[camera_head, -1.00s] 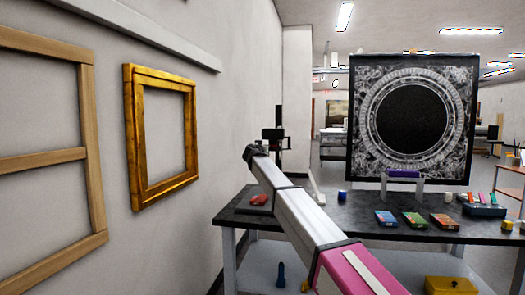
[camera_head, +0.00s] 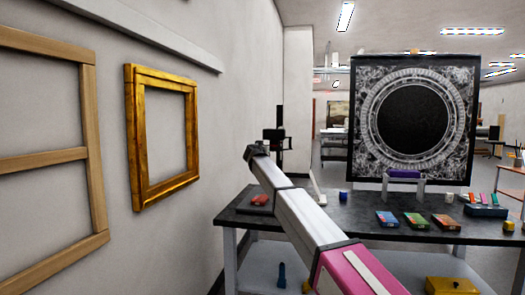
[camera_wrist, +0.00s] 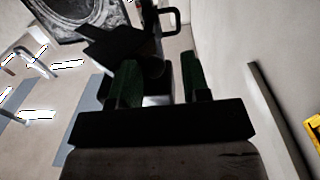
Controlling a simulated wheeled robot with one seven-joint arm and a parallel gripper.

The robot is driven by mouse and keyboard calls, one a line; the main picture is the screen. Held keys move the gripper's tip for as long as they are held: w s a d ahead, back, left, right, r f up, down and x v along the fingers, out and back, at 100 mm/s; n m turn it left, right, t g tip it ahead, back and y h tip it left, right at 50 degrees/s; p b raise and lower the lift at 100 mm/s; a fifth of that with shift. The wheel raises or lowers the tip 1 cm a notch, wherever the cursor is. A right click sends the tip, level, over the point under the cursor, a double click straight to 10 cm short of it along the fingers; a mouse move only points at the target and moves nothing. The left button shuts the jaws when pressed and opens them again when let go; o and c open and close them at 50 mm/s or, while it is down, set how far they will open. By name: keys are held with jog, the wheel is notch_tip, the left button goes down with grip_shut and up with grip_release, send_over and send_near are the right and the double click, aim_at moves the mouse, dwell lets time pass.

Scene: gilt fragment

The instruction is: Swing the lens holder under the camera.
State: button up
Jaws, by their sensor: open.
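A black upright device (camera_head: 279,142) stands at the far left end of the workbench, beyond the end of my arm. In the wrist view a dark assembly (camera_wrist: 115,44) with a flat plate, a round part and a loop handle shows ahead of my gripper. I cannot tell which part is the lens holder and which the camera; they are dark and partly hidden behind the fingers. My gripper (camera_wrist: 161,82) is open, its two green fingers apart on either side of the round part's lower area. I cannot tell whether they touch anything.
The dark workbench (camera_head: 320,212) carries several small coloured boxes and a large ornate black panel (camera_head: 464,75). A gold frame (camera_head: 136,145) and a wooden frame (camera_head: 93,150) are at the left wall. A yellow box (camera_head: 452,286) sits on the lower shelf.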

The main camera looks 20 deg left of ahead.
jog(key=shift+w, duration=0.55)
jog(key=s+d, duration=0.1)
jog(key=s, duration=1)
jog(key=shift+s+d, duration=0.15)
jog(key=shift+s, duration=0.25)
